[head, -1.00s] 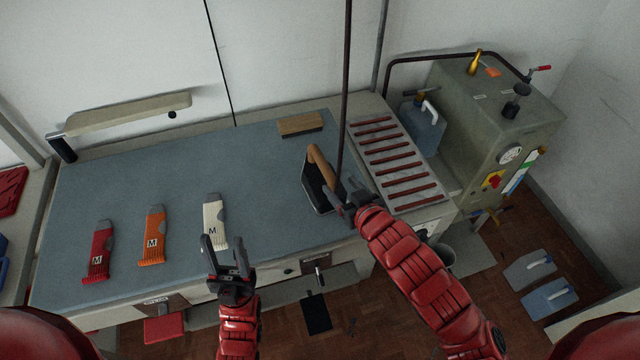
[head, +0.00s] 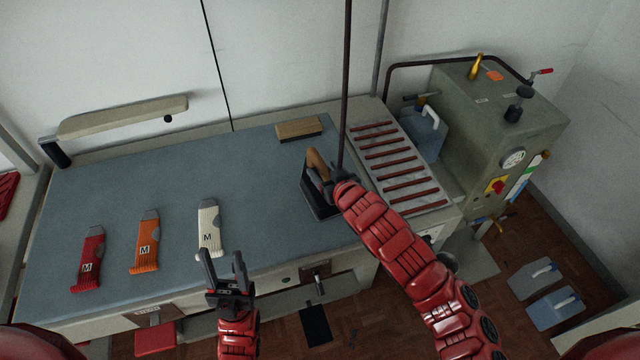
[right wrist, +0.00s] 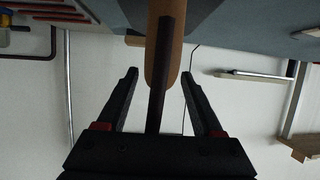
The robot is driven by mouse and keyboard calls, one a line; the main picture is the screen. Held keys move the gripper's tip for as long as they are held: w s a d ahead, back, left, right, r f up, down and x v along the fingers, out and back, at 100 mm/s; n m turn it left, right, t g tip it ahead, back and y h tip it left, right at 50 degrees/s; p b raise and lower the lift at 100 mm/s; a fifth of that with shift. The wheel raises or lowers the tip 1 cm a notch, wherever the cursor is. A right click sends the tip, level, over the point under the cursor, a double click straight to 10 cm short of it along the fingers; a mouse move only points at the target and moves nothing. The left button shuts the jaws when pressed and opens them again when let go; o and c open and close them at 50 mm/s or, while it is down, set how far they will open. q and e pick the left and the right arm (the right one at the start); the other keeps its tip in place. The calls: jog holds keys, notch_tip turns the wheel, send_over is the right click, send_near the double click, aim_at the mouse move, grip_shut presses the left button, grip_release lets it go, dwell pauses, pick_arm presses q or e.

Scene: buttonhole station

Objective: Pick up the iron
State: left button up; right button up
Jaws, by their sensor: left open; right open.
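The iron (head: 311,196) stands on the blue-grey table top (head: 120,190), right of centre in the head view, with a dark body and a tan handle (head: 318,163). My right gripper (head: 331,176) is at the iron's handle, partly hidden by its own wrist. In the right wrist view the iron's handle (right wrist: 163,60) shows between the open fingers of my right gripper (right wrist: 160,82), apart from both. A dark upright hose (head: 345,90) passes close to the iron. My left gripper (head: 222,262) is open and empty by the table's front edge.
A rack with red-brown bars (head: 392,165) lies right of the iron. A wooden block (head: 299,128) is at the back. Red (head: 90,258), orange (head: 146,243) and white (head: 209,228) cuffs marked M lie left. A grey boiler (head: 500,120) stands at right.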

aim_at(320, 164)
jog(key=shift+p+x, duration=0.6)
jog(key=shift+x, duration=1.25)
jog(key=shift+w+d+r, duration=0.1)
grip_shut()
jog(key=shift+r, duration=0.15)
